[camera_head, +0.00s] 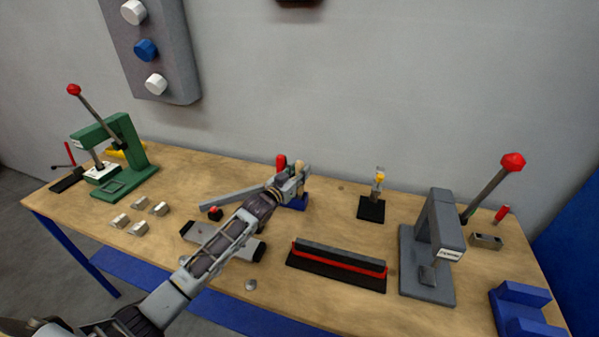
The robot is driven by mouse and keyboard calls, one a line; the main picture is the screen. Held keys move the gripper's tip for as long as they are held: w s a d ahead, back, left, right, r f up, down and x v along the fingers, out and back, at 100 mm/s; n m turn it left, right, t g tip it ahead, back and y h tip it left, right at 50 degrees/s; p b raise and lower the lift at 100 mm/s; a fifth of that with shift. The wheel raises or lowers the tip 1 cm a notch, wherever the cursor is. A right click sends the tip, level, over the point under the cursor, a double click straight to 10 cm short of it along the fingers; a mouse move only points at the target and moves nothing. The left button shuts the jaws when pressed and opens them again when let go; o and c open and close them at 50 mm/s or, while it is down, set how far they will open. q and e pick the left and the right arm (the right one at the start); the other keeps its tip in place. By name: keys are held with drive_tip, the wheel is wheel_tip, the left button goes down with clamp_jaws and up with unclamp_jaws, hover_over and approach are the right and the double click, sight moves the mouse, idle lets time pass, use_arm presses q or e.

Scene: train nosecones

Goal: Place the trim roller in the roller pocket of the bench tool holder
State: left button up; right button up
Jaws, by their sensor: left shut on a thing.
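My left gripper (290,183) reaches in from the lower left to the back middle of the bench. It is shut on a small tan-topped piece (299,167), which looks like the trim roller; the fingers hide most of it. Directly below and behind the gripper is a blue block (297,203), which looks like the bench tool holder. Its pockets are hidden by my gripper. A red handle (281,162) stands upright just left of the gripper. I cannot tell whether the roller is inside a pocket or above it. My right gripper is not in view.
A green press (118,150) stands left, with several metal blocks (139,228) before it. A long red-and-black fixture (338,262) lies front middle. A grey press (433,245) and a blue cradle (524,306) stand right. A black-based stand (371,208) is right of the gripper.

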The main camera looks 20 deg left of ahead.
use_arm(q)
drive_tip(key=shift+f, duration=0.1)
drive_tip(key=o, duration=1.1)
drive_tip(key=shift+s, duration=0.1)
drive_tip(key=shift+b+v, duration=0.6)
drive_tip(key=shift+v, duration=5.3)
drive_tip(key=shift+s, duration=0.1)
